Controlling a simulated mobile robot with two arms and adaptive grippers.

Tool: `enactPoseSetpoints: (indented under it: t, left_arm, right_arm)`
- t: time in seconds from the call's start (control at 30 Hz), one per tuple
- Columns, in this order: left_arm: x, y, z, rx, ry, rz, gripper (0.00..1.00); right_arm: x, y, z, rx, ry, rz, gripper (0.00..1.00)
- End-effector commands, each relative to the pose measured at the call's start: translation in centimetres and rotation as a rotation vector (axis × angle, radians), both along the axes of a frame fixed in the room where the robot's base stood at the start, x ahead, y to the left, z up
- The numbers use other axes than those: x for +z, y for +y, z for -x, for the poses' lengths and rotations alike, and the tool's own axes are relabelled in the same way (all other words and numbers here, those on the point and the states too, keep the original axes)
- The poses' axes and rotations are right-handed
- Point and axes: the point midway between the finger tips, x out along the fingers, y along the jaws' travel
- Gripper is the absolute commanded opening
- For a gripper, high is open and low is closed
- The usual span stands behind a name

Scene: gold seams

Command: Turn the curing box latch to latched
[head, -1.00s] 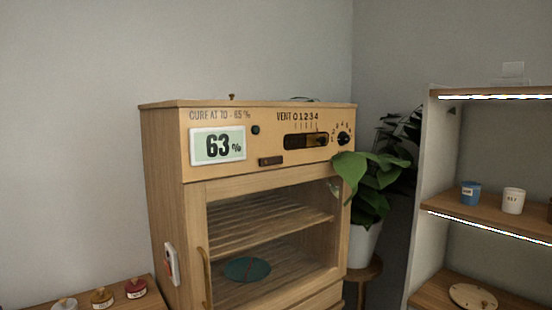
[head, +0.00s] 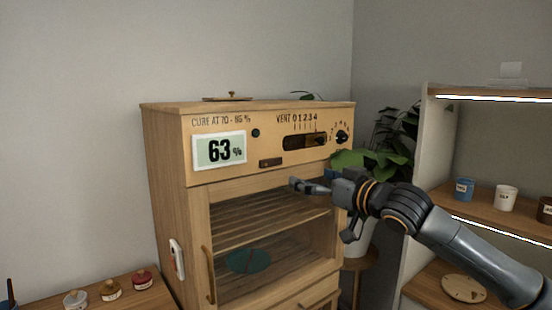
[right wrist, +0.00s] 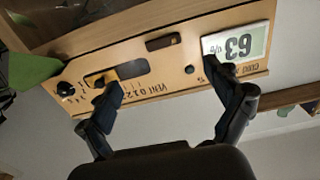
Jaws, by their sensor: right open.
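The wooden curing box (head: 165,200) stands in the middle of the head view, its glazed door shut. A small dark bar, apparently the latch (head: 271,163), lies level on the front panel above the door. It also shows in the right wrist view (right wrist: 163,42), where the panel appears upside down. My right gripper (head: 322,208) is open and empty in front of the box, below and right of the latch in the head view. In the right wrist view its fingers (right wrist: 162,78) are spread, with the latch beyond the gap. My left gripper is out of view.
The panel has a 63 % display (head: 219,149), a vent slider (head: 312,140) and a round knob (head: 342,137). A vertical door handle (head: 209,275) stands out at left. A potted plant (head: 375,160) and a shelf with cups (head: 506,197) are at right. Small jars (head: 110,290) stand lower left.

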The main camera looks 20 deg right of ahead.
Motion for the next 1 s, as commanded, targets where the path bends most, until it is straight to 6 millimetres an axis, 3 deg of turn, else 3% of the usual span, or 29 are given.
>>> enactPoseSetpoints:
  t: [0.17,0.7,1.0]
  left_arm:
    - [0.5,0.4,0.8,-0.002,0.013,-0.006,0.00]
    - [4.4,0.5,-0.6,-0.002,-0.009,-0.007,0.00]
    - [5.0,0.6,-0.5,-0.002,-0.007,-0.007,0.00]
  right_arm:
    - [1.1,0.6,-0.3,0.009,-0.005,-0.004,0.91]
    - [1.4,4.2,-10.1,0.008,-0.008,-0.002,0.91]
    - [1.1,4.9,-12.2,0.007,-0.008,-0.001,0.91]
